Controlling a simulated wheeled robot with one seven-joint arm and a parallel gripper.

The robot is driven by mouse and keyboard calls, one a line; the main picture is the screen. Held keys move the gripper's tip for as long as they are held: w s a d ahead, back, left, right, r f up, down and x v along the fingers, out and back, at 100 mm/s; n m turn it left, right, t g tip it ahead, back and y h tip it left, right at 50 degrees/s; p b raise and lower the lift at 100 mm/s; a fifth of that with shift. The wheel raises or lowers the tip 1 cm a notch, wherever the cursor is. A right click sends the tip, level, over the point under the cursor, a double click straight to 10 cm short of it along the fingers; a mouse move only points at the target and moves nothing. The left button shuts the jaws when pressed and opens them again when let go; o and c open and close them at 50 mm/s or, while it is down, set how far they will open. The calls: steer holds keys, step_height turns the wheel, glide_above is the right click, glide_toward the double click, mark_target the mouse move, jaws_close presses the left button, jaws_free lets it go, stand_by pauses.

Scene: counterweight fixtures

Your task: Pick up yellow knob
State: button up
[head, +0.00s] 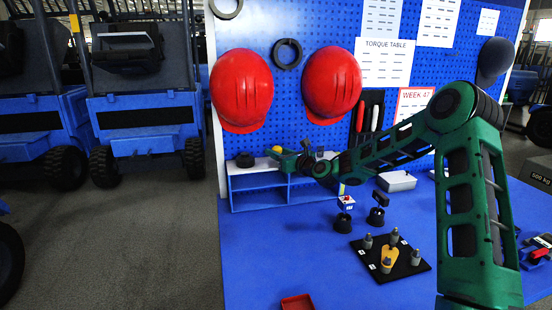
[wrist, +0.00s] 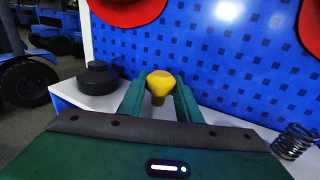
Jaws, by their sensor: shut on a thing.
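The yellow knob (wrist: 160,84) is between the two fingers of my gripper (wrist: 160,98) in the wrist view, and the fingers are shut on it. In the head view the yellow knob (head: 276,149) shows small at the tip of my gripper (head: 280,154), at the level of the white shelf top. My arm reaches in from the right. Whether the knob touches the shelf is hidden behind the fingers and the gripper body.
A black round piece (wrist: 98,77) stands left of the gripper on the white shelf (head: 258,180), and a coil spring (wrist: 293,141) lies to the right. The blue pegboard (wrist: 230,55) with red helmets (head: 241,88) rises close behind. A black plate with pegs (head: 390,257) is on the blue table.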

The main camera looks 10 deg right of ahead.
mark_target(277, 147)
steer(key=r, duration=0.5)
steer(key=shift+s+r, duration=0.3)
steer(key=shift+s, duration=0.05)
steer(key=s, duration=1.7)
steer(key=w+d+f+m+h, duration=0.2)
steer(key=w+d+f+h, duration=0.1)
steer(key=f, duration=0.3)
steer(key=w+d+f+m+t+h, duration=0.1)
steer(key=w+d+f+m+h, duration=0.1)
steer(key=f, duration=0.5)
steer(key=shift+w+d+f+h, duration=0.15)
steer(key=shift+w+d+h, duration=0.4)
steer(key=shift+w+h, duration=0.25)
steer(key=shift+s+a, duration=0.1)
steer(key=shift+s, duration=0.05)
